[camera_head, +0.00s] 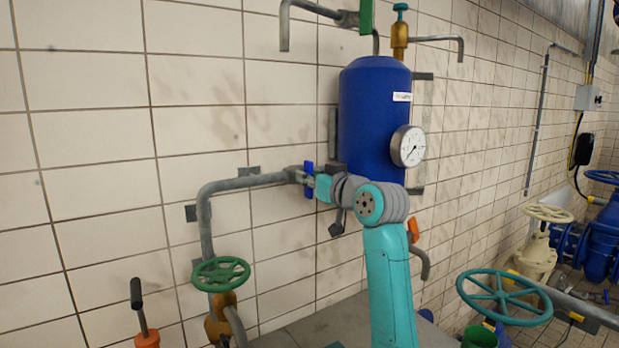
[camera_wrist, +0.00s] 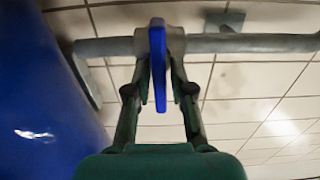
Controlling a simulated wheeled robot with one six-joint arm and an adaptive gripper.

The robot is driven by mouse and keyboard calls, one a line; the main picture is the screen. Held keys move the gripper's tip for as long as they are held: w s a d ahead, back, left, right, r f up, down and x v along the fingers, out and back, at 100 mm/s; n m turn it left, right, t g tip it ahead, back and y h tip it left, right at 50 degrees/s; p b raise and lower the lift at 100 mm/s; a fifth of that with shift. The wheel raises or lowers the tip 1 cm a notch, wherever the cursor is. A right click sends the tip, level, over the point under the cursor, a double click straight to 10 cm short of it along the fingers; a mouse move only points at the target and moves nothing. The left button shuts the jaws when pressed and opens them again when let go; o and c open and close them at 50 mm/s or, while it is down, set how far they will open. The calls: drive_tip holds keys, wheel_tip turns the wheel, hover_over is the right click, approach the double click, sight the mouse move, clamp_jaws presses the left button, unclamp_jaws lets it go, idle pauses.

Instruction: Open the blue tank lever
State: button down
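The blue lever (camera_head: 309,179) is on the grey pipe, left of the blue tank. In the wrist view the lever (camera_wrist: 157,65) is a narrow blue plate standing across the pipe, between my two fingers. My gripper (camera_head: 318,186) is at the lever, with the arm reaching in from the lower right. In the wrist view my gripper (camera_wrist: 160,75) has its fingers drawn in close on both sides of the lever and looks shut on it. Exact contact at the fingertips is partly hidden. The blue tank (camera_head: 368,110) stands upright against the tiled wall; it also fills the left of the wrist view (camera_wrist: 35,90).
A pressure gauge (camera_head: 408,146) sticks out from the tank. A green handwheel (camera_head: 221,274) is below the pipe bend (camera_head: 206,205). A larger teal handwheel (camera_head: 504,297) and a cream handwheel (camera_head: 548,213) stand at the right. An orange-based handle (camera_head: 139,310) is at lower left.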

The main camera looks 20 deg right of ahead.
drive_tip(key=shift+n, duration=0.3)
drive_tip(key=n, duration=0.3)
drive_tip(key=shift+a+n, duration=0.2)
drive_tip(key=shift+n, duration=0.2)
drive_tip(key=n, duration=0.4)
drive_tip(key=shift+s+a+f+n, duration=0.1)
drive_tip(key=shift+f+n, duration=0.05)
drive_tip(key=shift+n, duration=0.15)
drive_tip(key=shift+a+f+n, duration=0.1)
drive_tip(key=shift+f+n, duration=0.1)
drive_tip(key=shift+n, duration=2)
drive_tip(key=shift+a+f+n, duration=0.1)
drive_tip(key=shift+f+n, duration=0.05)
drive_tip(key=shift+n, duration=2.05)
drive_tip(key=c, duration=1.2)
unclamp_jaws()
